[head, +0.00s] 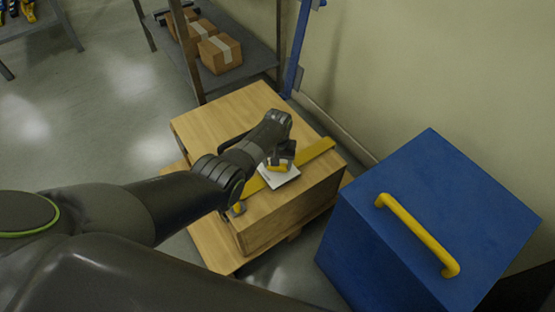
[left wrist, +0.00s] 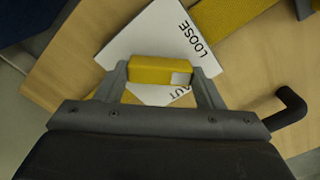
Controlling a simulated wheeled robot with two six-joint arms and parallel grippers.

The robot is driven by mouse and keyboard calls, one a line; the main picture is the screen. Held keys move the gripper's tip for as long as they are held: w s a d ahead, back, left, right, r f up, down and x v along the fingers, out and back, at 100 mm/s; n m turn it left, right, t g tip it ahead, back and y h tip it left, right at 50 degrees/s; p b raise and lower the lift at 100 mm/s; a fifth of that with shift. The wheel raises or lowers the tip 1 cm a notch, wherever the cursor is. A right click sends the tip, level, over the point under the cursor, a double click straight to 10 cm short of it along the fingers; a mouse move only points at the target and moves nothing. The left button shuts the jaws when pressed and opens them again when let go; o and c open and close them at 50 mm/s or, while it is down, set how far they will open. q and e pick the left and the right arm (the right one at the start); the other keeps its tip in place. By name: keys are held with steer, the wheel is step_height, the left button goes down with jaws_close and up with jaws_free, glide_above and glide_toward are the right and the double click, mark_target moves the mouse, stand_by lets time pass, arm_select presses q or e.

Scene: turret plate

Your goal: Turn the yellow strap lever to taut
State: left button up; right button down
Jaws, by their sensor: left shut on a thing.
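The yellow strap lever (left wrist: 150,71) lies between the two fingers of my left gripper (left wrist: 162,78) in the left wrist view. The gripper is shut on it. In the head view the lever (head: 277,168) shows just below my left gripper (head: 279,160). A white plate (left wrist: 150,32) lies under the lever, with "LOOSE" readable at its upper right and "AUT" partly showing below the lever. In the head view the plate (head: 284,178) sits on the wooden crate (head: 222,117), over a yellow strap (head: 316,150). My right gripper is not in view.
A blue box (head: 445,205) with a yellow handle (head: 418,236) stands right of the crate. Cardboard boxes (head: 220,54) sit on a rack behind. A black bent rod (left wrist: 290,104) shows right of the gripper. Open floor (head: 90,120) lies to the left.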

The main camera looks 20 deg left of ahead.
arm_select(q)
steer(key=m, duration=0.3)
steer(key=shift+r+m+p, duration=0.1)
steer(key=shift+m+p, duration=0.3)
steer(key=m, duration=0.4)
steer(key=shift+m, duration=0.6)
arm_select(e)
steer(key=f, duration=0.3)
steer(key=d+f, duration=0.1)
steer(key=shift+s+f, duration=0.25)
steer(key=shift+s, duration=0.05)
arm_select(q)
steer(key=shift+p, duration=0.3)
steer(key=o, duration=1)
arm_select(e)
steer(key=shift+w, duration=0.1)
